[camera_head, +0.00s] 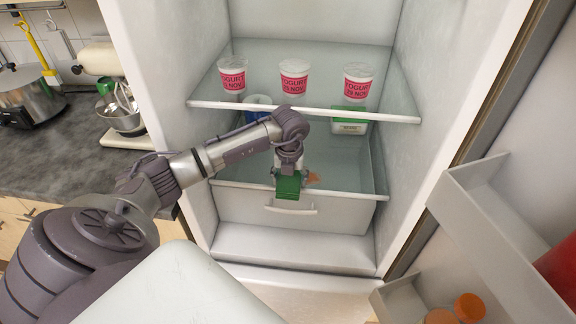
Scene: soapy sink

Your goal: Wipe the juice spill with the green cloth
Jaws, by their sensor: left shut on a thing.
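My left gripper (288,168) reaches into the open fridge and points down. It is shut on the green cloth (288,187), which hangs at the front edge of the drawer area below the glass shelf. A small orange patch, which looks like the juice spill (313,178), shows just right of the cloth. Part of the spill may be hidden behind the gripper and cloth. I cannot tell whether the cloth touches it. My right gripper is not in view.
Three yogurt cups, one in the middle (294,82), stand on the glass shelf (390,114) above my gripper. A green-and-white tub (349,124) and a blue container (257,104) sit below it. The open door's bin (480,225) is at right.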

